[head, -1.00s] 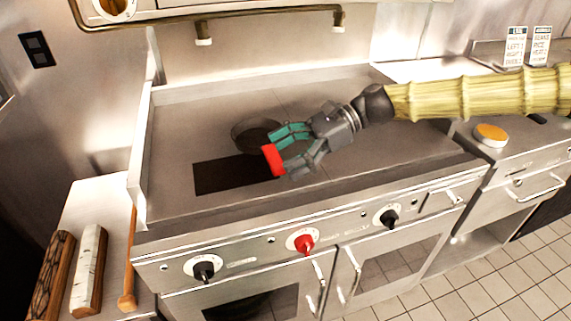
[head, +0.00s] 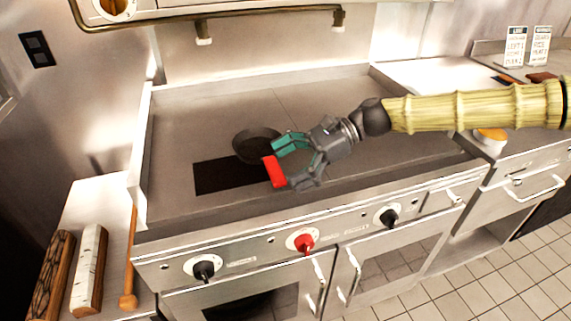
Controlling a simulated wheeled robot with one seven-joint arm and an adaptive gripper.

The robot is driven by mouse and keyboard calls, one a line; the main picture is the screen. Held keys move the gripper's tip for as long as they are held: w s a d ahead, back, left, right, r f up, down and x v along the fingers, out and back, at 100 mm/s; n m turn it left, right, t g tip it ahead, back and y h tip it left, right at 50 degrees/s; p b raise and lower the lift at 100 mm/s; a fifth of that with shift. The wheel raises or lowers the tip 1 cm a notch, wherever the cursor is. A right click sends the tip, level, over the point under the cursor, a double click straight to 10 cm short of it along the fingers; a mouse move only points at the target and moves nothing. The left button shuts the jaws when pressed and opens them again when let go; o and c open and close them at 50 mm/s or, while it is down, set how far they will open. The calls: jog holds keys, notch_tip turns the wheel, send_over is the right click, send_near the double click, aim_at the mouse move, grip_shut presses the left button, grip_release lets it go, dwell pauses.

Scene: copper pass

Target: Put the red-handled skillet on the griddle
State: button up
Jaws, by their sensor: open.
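The skillet is a dark round pan (head: 256,143) with a red handle (head: 274,172) pointing toward the front. It appears to rest level on the flat steel griddle (head: 350,110), over the upper right part of a black rectangular patch (head: 218,177). My gripper (head: 282,165) comes in from the right. Its jaws are open, with one teal finger behind the red handle and a grey finger near its front end. The handle lies at the fingertips. Whether the fingers touch it cannot be told.
The griddle has raised back and side walls and knobs (head: 304,242) along its front. At right stand a container with an orange top (head: 492,135) and labelled signs (head: 515,47). Much of the griddle is clear.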

jog(key=v, duration=1.2)
jog(key=shift+d+r, duration=0.1)
